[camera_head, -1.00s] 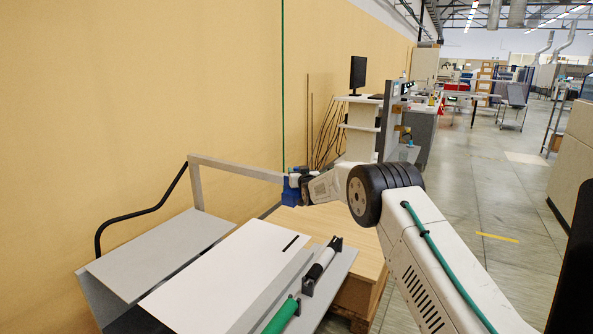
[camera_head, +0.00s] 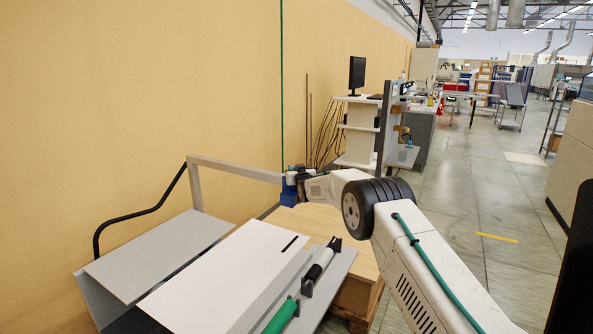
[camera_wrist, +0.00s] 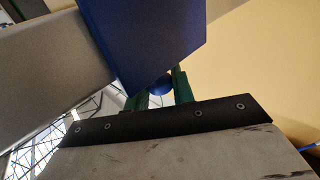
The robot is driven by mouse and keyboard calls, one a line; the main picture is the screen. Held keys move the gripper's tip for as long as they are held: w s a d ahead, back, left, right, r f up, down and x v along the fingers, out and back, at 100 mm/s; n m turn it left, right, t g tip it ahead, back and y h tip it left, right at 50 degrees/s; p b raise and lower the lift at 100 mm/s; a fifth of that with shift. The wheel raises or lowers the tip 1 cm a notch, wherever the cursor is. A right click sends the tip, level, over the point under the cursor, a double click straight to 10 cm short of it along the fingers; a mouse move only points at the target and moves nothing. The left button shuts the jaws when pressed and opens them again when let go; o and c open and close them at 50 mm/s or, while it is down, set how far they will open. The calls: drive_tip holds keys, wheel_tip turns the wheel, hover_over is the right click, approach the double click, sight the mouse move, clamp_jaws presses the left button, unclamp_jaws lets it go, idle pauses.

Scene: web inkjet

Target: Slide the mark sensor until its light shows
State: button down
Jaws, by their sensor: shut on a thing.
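The mark sensor is a blue block (camera_head: 289,194) at the right end of a grey bar (camera_head: 235,169) above the machine's far edge. My gripper (camera_head: 299,180) is at the sensor, small and partly hidden. In the wrist view, the sensor's blue housing (camera_wrist: 143,35) overlaps the grey bar (camera_wrist: 55,70). My green fingers (camera_wrist: 160,92) are shut on a round blue knob (camera_wrist: 160,84) just below the housing. A white sheet (camera_head: 222,285) with a short black mark (camera_head: 290,243) lies below and in front of the sensor. I see no lit light on the sensor.
A wooden crate (camera_head: 362,290) stands to the right of the machine. A tan wall (camera_head: 130,90) rises close behind. The aisle floor on the right is clear.

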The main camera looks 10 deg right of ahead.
drive_tip(key=shift+w+a, duration=0.25)
drive_tip(key=shift+a, duration=0.25)
drive_tip(key=c, duration=1.2)
unclamp_jaws()
drive_tip(key=shift+d, duration=0.1)
drive_tip(key=s+d, duration=0.1)
drive_tip(key=s, duration=0.6)
drive_tip(key=shift+s, duration=0.35)
drive_tip(key=shift+d, duration=0.1)
